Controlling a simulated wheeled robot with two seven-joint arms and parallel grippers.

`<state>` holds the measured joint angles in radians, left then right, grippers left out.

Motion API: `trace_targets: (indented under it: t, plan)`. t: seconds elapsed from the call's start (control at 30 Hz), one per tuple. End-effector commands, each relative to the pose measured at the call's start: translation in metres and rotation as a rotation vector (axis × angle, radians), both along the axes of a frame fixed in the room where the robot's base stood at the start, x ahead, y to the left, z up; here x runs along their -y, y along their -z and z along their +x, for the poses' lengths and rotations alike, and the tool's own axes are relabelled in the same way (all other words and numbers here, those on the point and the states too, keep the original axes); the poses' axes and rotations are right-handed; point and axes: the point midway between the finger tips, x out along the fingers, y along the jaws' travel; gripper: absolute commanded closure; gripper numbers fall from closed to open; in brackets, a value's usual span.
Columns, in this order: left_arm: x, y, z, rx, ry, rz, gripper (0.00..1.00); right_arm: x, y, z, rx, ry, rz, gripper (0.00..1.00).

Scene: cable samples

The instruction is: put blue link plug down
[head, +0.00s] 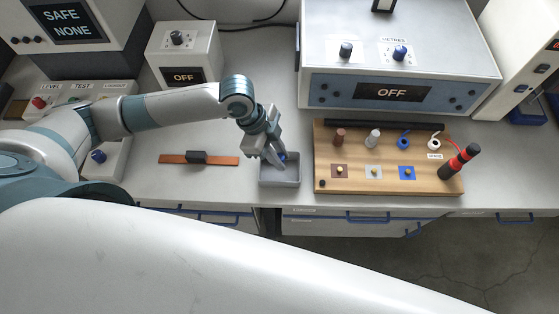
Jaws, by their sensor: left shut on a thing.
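My left gripper (275,157) points down into a small grey open tray (280,182). It is shut on the blue link plug (283,155), of which only a little blue shows between the fingers. I cannot tell whether the plug touches the tray's floor. The wooden board (330,183) stands to the right of the tray, with several coloured plugs along its back row and brown, grey and blue squares in front of them. My right gripper is not in view.
A red and black probe (460,160) stands at the board's right end. A brown strip with a black block (197,157) lies left of the tray. A large instrument marked OFF (400,60) stands behind the board. The bench's front edge is close in front of the tray.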

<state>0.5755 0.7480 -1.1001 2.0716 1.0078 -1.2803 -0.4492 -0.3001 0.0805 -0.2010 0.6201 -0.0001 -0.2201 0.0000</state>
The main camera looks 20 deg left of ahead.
Motion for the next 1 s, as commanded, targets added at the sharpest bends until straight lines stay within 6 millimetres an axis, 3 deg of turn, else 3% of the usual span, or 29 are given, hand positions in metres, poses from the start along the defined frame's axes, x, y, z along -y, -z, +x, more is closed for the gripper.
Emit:
trace_targets:
  t: [0.17,0.53,0.97,1.0]
  plan:
    - [0.0,0.002,0.0,-0.001,-0.001,0.0,1.0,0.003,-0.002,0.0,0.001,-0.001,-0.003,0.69]
    - [0.0,0.038,-0.001,-0.003,-0.001,0.001,1.0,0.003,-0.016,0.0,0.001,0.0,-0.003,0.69]
    - [0.0,0.044,0.0,0.0,0.0,0.0,1.0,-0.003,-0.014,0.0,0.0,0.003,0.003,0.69]
    - [0.0,0.043,0.0,0.0,0.0,0.0,0.71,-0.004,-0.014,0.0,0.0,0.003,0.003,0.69]
